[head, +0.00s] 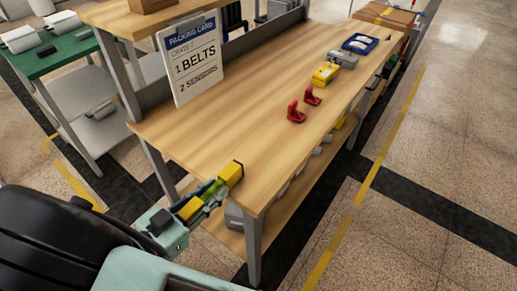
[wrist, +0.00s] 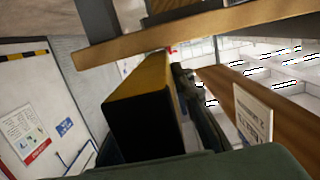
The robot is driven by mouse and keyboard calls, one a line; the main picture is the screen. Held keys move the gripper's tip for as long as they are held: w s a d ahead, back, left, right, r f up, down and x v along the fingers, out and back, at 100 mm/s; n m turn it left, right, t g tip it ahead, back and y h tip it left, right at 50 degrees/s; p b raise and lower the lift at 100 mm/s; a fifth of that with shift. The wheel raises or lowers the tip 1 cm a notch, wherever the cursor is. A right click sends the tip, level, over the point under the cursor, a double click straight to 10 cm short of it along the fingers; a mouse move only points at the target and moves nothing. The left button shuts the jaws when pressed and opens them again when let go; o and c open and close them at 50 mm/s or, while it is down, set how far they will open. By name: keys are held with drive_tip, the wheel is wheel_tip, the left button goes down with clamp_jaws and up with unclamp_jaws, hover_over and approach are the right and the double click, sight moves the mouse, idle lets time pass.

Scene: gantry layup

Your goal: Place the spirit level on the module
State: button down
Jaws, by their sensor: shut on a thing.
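My gripper (head: 212,190) is at the near left edge of the wooden table, shut on the spirit level. The spirit level has a yellow body (head: 231,173), and its far end shows close to the tabletop edge in the head view. In the wrist view the yellow and black spirit level (wrist: 150,110) fills the middle, a dark end facing the camera. The fingers partly hide it. I cannot tell for sure which thing is the module; a yellow box (head: 325,74) and a grey box (head: 343,60) sit at the far part of the table.
The wooden table (head: 225,110) is bare in its near and middle parts. Two red brackets (head: 296,112) stand near its right edge, and a blue tray (head: 360,44) lies at the far end. A packing card (head: 190,60) stands upright at the left.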

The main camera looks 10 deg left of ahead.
drive_tip(key=b, duration=0.4)
approach(258, 156)
drive_tip(key=w+d, duration=0.1)
drive_tip(key=w, duration=0.1)
drive_tip(key=w+r, duration=0.1)
drive_tip(key=w, duration=0.1)
drive_tip(key=w+d+r, duration=0.1)
drive_tip(key=w, duration=0.1)
drive_tip(key=shift+d, duration=0.35)
drive_tip(key=b+x, duration=0.1)
drive_tip(key=x, duration=0.2)
drive_tip(key=shift+w, duration=0.2)
drive_tip(key=shift+w+d+r, duration=0.1)
drive_tip(key=shift+r, duration=0.05)
drive_tip(key=shift+f, duration=0.2)
drive_tip(key=c, duration=1.7)
unclamp_jaws()
drive_tip(key=shift+f+b, duration=0.15)
drive_tip(key=shift+b, duration=0.35)
